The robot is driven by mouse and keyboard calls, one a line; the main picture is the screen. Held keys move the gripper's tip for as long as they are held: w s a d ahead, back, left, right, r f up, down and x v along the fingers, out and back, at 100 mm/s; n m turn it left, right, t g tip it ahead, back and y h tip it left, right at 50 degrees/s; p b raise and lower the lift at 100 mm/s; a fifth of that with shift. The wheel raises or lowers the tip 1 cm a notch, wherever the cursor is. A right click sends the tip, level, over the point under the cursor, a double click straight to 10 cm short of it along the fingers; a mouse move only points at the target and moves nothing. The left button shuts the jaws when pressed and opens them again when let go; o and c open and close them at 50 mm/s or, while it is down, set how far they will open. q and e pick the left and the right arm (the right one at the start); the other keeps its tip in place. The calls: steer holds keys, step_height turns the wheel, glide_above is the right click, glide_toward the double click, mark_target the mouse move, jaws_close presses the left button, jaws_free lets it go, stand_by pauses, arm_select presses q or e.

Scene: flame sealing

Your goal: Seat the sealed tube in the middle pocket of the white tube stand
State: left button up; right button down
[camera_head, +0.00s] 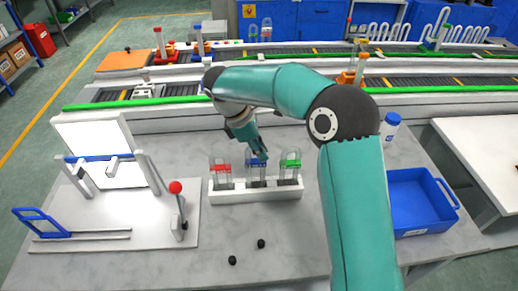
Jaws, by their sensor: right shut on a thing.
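The white tube stand (256,197) stands on the grey bench, in the middle of the view. A clear tube with a red band (221,168) is in its left pocket, and one with a green band (290,164) is in its right pocket. My right gripper (258,156) points down over the middle pocket, shut on the top of a clear tube with a blue band (257,164). This tube looks upright and in line with the middle pocket. I cannot tell whether its lower end rests on the pocket's floor. My left gripper is out of view.
A white fixture with a blue bar and red-knobbed lever (176,188) stands at the left. A blue bin (425,200) and a white bottle with a blue cap (390,128) are at the right. Two small black pieces (261,244) lie in front. Conveyors run behind the bench.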

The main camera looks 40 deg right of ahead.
steer(key=shift+f+b, duration=0.4)
steer(key=shift+f, duration=0.4)
steer(key=c, duration=1)
jaws_free()
steer(key=shift+c, duration=0.2)
steer(key=shift+s+r, duration=0.1)
steer(key=shift+r, duration=0.05)
steer(key=shift+r+p, duration=2.15)
steer(key=shift+p, duration=0.15)
steer(key=v, duration=1.1)
steer(key=shift+r, duration=0.4)
steer(key=shift+a, duration=0.1)
